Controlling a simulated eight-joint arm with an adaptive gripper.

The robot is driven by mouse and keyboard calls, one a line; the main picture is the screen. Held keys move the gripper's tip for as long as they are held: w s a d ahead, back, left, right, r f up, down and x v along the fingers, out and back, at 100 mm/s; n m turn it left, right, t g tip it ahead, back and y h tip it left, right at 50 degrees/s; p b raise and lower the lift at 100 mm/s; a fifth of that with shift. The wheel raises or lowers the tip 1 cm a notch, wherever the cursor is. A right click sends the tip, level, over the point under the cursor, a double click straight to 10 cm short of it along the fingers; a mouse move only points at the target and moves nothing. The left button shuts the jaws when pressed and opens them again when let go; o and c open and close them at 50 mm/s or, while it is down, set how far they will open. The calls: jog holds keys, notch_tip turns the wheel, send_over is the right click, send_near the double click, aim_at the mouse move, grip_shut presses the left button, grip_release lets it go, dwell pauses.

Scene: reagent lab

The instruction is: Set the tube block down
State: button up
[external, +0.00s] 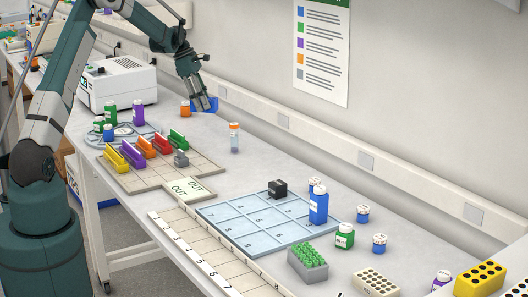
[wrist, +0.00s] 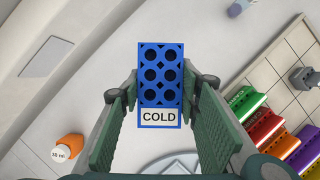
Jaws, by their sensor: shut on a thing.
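The tube block is blue, with rows of dark round holes and a white COLD label. In the wrist view the tube block (wrist: 161,72) sits between the two green finger pads of my gripper (wrist: 160,92), label end toward the palm. In the external view the tube block (external: 214,104) shows partly behind the fingers of my gripper (external: 203,101), at the back of the bench near the wall. My gripper is shut on it. It appears to be held above the bench top; the gap below is hard to judge.
A tiled board (external: 140,180) with coloured racks lies in front. A blue numbered grid tray (external: 232,213) is further right.

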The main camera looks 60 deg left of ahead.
dwell(0.3)
jog(key=shift+f, duration=3.15)
jog(key=shift+f, duration=1.85)
jog(key=shift+f, duration=0.15)
jog(key=o, duration=1.1)
